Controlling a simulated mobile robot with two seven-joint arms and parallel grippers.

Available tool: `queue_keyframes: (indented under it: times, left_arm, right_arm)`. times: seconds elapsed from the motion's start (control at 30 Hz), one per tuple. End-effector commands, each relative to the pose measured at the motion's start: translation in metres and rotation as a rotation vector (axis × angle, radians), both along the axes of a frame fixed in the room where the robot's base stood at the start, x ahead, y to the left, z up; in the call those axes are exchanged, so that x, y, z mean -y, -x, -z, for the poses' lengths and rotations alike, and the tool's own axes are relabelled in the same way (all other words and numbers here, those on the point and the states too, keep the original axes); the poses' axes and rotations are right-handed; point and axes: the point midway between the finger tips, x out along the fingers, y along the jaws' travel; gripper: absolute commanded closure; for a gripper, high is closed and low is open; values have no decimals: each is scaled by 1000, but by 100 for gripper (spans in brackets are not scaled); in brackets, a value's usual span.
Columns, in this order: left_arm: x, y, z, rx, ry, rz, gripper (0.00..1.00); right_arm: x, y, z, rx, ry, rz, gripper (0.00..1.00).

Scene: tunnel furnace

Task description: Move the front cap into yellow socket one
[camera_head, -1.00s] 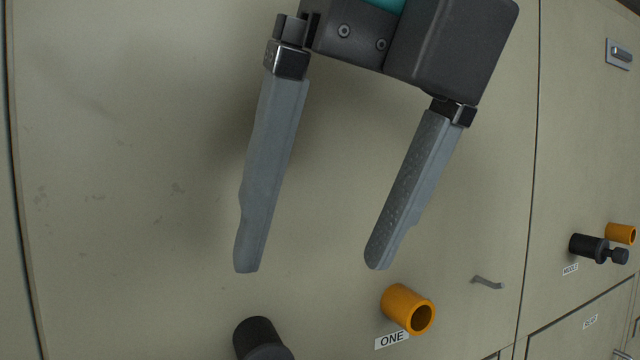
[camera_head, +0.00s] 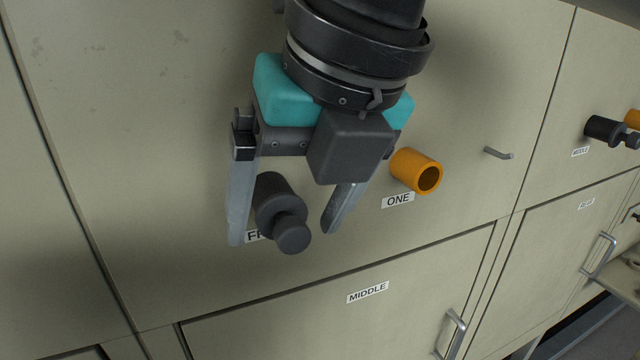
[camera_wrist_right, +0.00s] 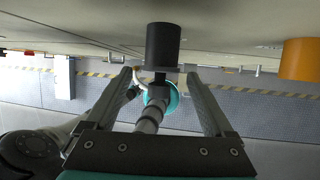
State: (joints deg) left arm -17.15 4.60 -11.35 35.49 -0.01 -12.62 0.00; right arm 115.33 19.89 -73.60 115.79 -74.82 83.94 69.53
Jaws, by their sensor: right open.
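The front cap is a dark grey stepped plug (camera_head: 280,206) sticking out of the beige panel, beside a partly hidden label starting "FR". My right gripper (camera_head: 287,236) is open, with one finger on each side of the cap and gaps between. In the right wrist view the cap (camera_wrist_right: 163,45) shows ahead of the two open fingers (camera_wrist_right: 163,74), roughly centred between them. Yellow socket one is an orange-yellow hollow tube (camera_head: 414,170) on the same panel, right of the gripper, above the label "ONE". It shows empty. In the right wrist view it (camera_wrist_right: 300,59) is at the right edge. My left gripper is not in the head view.
A small hook handle (camera_head: 498,153) sits right of the socket. Another dark cap (camera_head: 604,129) and yellow tube are on the panel further right. Below are a "MIDDLE" door (camera_head: 330,320) and metal handles (camera_head: 455,334).

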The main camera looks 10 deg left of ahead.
Motion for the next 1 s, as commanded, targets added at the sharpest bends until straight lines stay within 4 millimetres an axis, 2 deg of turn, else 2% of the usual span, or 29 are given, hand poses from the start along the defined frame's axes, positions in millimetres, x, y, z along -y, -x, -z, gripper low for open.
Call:
queue_keyframes:
  times: [0.1,0.87,1.0]
  left_arm:
    - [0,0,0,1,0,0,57]
    - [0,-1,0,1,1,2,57]
    - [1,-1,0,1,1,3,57]
  right_arm:
    - [0,0,0,0,0,0,12]
    - [0,0,0,0,0,0,98]
    - [0,0,-1,1,-1,0,100]
